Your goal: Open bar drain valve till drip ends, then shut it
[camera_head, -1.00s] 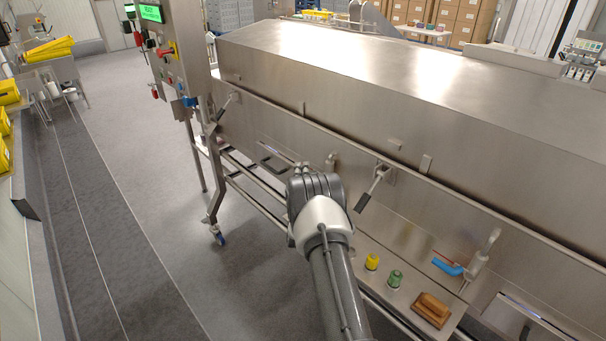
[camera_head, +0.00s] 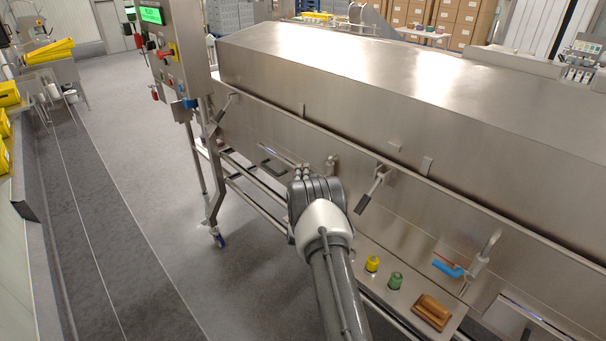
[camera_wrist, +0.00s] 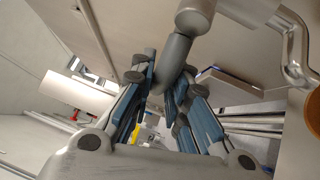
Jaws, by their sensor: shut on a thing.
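My gripper (camera_wrist: 155,95) has its blue-padded fingers on either side of a grey rounded handle (camera_wrist: 176,52) in the wrist view. The handle runs down between the fingers from a thicker grey collar. In the head view my gripper is at the middle, close to the front of the steel tunnel, and my wrist hides what it holds. A valve with a blue lever (camera_head: 447,268) sits on a bent steel pipe (camera_head: 484,254) at the right, well apart from my gripper. I cannot make out a drip.
The steel tunnel (camera_head: 420,105) fills the right. Clamp levers (camera_head: 370,195) stick out from its front. A yellow piece (camera_head: 372,263), a green piece (camera_head: 394,280) and a brown block (camera_head: 432,311) sit on a low shelf. A control panel (camera_head: 172,60) stands left; the floor there is clear.

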